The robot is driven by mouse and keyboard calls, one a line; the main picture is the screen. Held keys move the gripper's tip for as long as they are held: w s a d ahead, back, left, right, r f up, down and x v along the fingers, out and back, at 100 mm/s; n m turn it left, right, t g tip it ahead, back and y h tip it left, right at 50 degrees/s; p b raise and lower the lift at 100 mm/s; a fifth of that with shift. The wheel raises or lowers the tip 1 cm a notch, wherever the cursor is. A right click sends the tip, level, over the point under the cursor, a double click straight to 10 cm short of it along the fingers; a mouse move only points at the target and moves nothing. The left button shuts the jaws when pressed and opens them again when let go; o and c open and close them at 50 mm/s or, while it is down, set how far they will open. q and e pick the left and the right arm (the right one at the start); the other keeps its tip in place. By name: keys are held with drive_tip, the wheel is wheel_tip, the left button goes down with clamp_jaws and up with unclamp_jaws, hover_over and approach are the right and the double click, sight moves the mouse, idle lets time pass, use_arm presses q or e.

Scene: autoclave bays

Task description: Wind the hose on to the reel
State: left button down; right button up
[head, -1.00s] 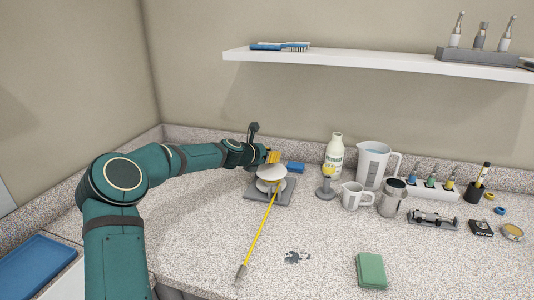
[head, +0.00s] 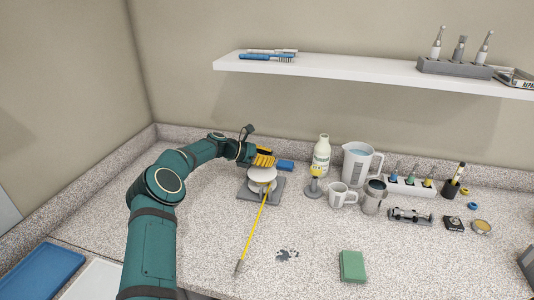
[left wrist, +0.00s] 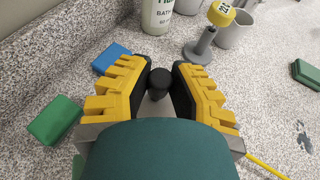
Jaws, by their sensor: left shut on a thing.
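The reel (head: 262,174), with pale round discs, stands on a grey base plate (head: 247,194) on the counter. The yellow hose (head: 253,229) runs from the reel towards the front of the counter, and its grey end (head: 238,268) lies there. My left gripper (head: 264,159) is at the top back of the reel. In the left wrist view its yellow fingers (left wrist: 159,85) are shut on the reel's black crank knob (left wrist: 159,78). The gripper hides part of the reel's top. A short stretch of hose shows at the lower right of that view (left wrist: 264,167). My right gripper is out of view.
A blue block (head: 286,165) lies behind the reel. A yellow-topped stand (head: 314,187), a bottle (head: 321,157), a jug (head: 360,164) and a mug (head: 341,196) stand to the right. A green block (head: 352,266) lies front right. Counter around the hose is mostly clear.

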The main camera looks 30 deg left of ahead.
use_arm(q)
drive_tip(key=shift+d, duration=0.15)
idle(0.3)
drive_tip(key=c, duration=0.8)
unclamp_jaws()
drive_tip(key=shift+f, duration=0.1)
drive_tip(key=v, duration=1.2)
drive_tip(key=shift+w, duration=0.1)
